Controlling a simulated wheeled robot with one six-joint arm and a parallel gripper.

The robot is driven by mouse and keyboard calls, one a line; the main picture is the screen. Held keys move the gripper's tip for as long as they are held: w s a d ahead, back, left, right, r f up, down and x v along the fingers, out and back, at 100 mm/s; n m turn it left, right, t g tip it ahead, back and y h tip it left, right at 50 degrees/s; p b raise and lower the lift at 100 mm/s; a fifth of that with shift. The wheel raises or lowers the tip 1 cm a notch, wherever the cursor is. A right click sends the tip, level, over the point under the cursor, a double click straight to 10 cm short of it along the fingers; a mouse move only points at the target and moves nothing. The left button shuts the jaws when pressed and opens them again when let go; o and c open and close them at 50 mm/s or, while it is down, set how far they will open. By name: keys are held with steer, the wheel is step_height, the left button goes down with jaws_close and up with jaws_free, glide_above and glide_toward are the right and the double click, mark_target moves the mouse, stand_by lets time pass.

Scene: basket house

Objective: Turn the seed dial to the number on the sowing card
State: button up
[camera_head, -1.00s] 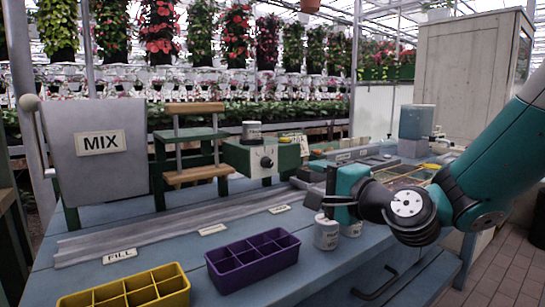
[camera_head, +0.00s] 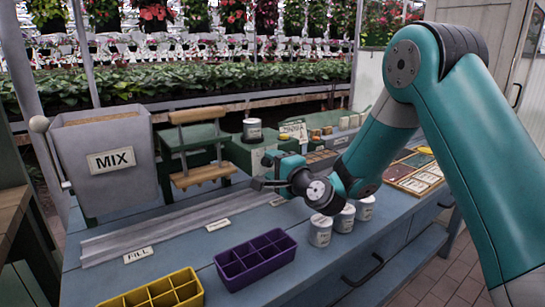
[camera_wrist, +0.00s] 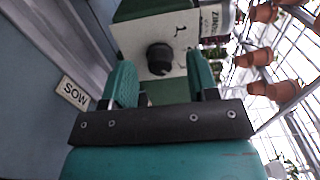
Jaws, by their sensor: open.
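The seed dial is a black round knob (camera_wrist: 160,58) on the white face of a green box (camera_head: 238,154). In the wrist view a small dark mark shows on the white face beside the knob; I cannot read any number. My gripper (camera_wrist: 160,72) is open and empty, with one teal finger on each side of the knob's picture position; the knob looks a little beyond the fingertips. In the head view my gripper (camera_head: 262,184) is just in front of the box and partly hides its face.
A labelled can (camera_head: 252,130) stands on the box. Left are the MIX hopper (camera_head: 105,165) and a wooden-slatted stand (camera_head: 200,175). A purple tray (camera_head: 255,260), a yellow tray (camera_head: 155,292) and several white pots (camera_head: 320,231) stand on the blue bench.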

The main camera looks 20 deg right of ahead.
steer(key=shift+w, duration=0.2)
steer(key=c, duration=0.9)
